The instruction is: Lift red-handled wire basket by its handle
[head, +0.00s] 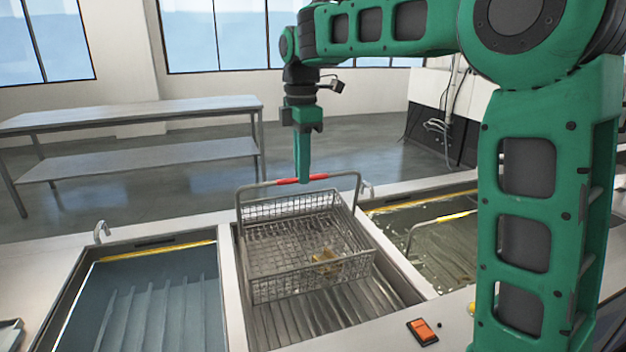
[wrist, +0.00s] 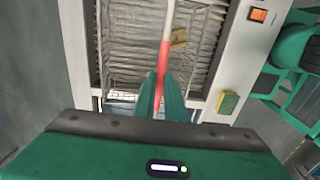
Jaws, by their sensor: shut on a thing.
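The wire basket (head: 300,290) is in the middle bay of the counter in the head view. Its handle (head: 265,184) arches over the basket's far side and has a red grip (head: 288,181). My gripper (head: 303,178) points down and is shut on the red grip. In the wrist view the red grip (wrist: 165,60) runs between the fingers of my gripper (wrist: 160,92). A small brass-coloured part (head: 326,262) lies in the basket. Whether the basket's bottom touches the ribbed bay floor is hard to tell.
A tank of blue liquid (head: 150,310) lies left of the basket. Another tank (head: 440,250), with a second handle rising from it, lies right. An orange switch (head: 422,330) sits on the front counter. A steel table (head: 130,110) stands behind.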

